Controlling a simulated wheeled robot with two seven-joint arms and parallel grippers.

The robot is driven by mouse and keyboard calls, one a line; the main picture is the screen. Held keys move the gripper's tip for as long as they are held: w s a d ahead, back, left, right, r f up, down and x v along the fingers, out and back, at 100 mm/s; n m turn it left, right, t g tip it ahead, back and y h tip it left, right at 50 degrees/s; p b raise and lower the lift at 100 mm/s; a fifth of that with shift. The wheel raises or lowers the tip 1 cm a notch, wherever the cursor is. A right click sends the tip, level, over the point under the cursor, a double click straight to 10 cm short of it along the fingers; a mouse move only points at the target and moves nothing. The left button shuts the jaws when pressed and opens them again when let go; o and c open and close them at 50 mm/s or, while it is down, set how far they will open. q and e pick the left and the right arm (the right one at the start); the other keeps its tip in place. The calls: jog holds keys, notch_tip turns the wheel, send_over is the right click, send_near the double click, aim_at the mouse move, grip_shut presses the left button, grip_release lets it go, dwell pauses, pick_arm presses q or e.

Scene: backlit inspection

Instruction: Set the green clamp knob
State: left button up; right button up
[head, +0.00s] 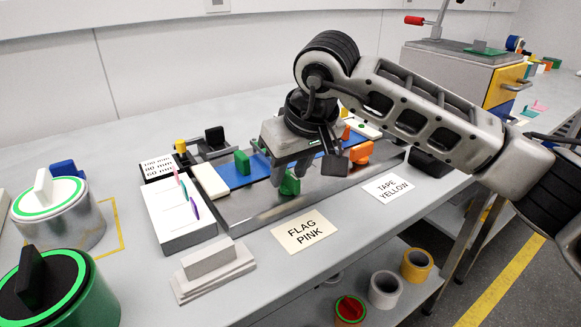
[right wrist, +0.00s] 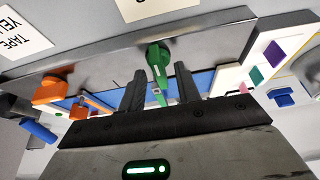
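The green clamp knob (head: 290,184) sits at the front edge of the metal fixture (head: 240,213), below my right gripper (head: 288,172). In the right wrist view the green clamp knob (right wrist: 158,54) shows just beyond and between the two dark fingertips of my right gripper (right wrist: 161,75). The fingers are apart, with visible gaps on both sides of the knob, so the gripper is open. A green block (head: 242,162) stands farther back on the blue strip (head: 226,175). My left gripper is not in view.
An orange clamp (head: 361,152) stands right of my gripper on the fixture. Left are a white tray with coloured flags (head: 178,222) and two round canisters with knobs (head: 66,225). Cards "FLAG PINK" (head: 303,232) and "TAPE YELLOW" (head: 388,187) lie in front. Tape rolls (head: 385,289) are on the lower shelf.

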grip_shut()
